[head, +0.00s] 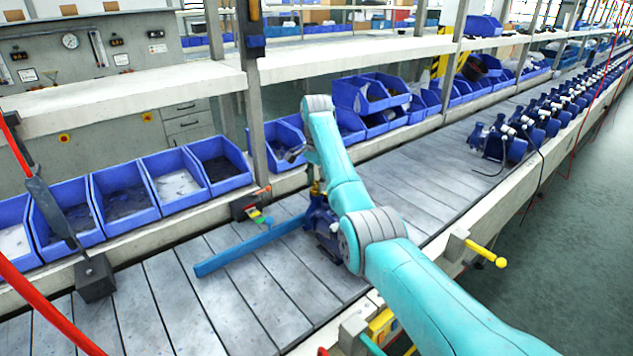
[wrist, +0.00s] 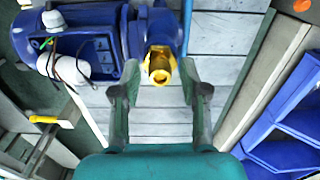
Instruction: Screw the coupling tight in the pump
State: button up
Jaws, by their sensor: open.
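The blue pump (head: 322,226) stands on the slatted conveyor, partly hidden by my arm. In the wrist view the pump (wrist: 80,40) fills the upper left. The brass coupling (wrist: 161,66) sits at the pump's port, its open hexagonal end facing the camera. It shows small above the pump in the head view (head: 316,188). How far it is screwed in cannot be seen. My gripper (wrist: 160,88) is open, with one finger on each side of the coupling's line and visible gaps to both. The coupling appears at or just beyond the fingertips.
A long blue bar (head: 250,246) lies by the pump on the conveyor. Blue bins (head: 122,198) line the far side, under a shelf (head: 120,100). A hanging tool (head: 60,215) is at left. More pumps (head: 500,140) stand farther right.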

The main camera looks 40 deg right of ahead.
jog(key=n, duration=0.3)
dwell(0.4)
jog(key=shift+n, duration=1.8)
grip_shut()
jog(key=shift+m, duration=1.8)
jog(key=shift+m, duration=1.7)
